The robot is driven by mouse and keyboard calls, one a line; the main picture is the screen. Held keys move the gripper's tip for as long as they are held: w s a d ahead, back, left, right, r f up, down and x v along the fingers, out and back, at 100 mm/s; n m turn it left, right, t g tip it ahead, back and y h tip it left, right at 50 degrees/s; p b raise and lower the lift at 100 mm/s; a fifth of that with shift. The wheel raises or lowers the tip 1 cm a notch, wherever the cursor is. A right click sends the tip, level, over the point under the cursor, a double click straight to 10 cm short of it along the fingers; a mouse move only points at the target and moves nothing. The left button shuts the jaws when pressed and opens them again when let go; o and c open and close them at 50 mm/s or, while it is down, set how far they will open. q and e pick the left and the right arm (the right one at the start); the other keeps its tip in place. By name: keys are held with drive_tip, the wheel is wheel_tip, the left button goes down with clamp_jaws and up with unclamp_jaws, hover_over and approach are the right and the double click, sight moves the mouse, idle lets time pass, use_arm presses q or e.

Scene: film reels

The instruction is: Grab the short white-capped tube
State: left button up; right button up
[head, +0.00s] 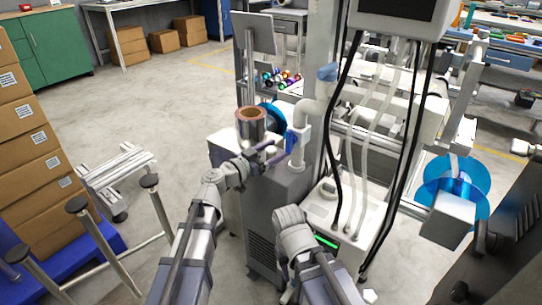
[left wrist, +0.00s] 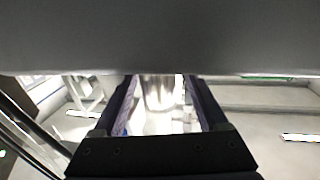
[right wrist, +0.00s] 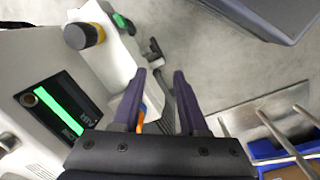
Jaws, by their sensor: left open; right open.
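My left gripper (head: 271,153) is open at the top of the grey cabinet, with its fingers beside small white round shapes. These may be the white-capped tubes, but they are too small and covered to tell which is short. A silver cylinder with a copper-coloured top (head: 251,126) stands just behind the gripper. In the left wrist view the open fingers (left wrist: 160,82) have a shiny metallic cylinder (left wrist: 158,92) and a bright white area between or beyond them. My right gripper (right wrist: 165,78) is open and empty in its wrist view, above the floor beside a white machine.
The grey cabinet (head: 262,230) stands in front of me, with a white pipe (head: 304,135) at its right. A white machine with hanging hoses (head: 340,225) is further right. Stacked cartons (head: 30,150) and a metal frame (head: 118,178) stand left. Floor is clear behind.

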use_arm(q)
drive_tip(key=shift+w+d, duration=0.4)
drive_tip(key=shift+d, duration=0.05)
drive_tip(key=shift+c, duration=0.3)
clamp_jaws()
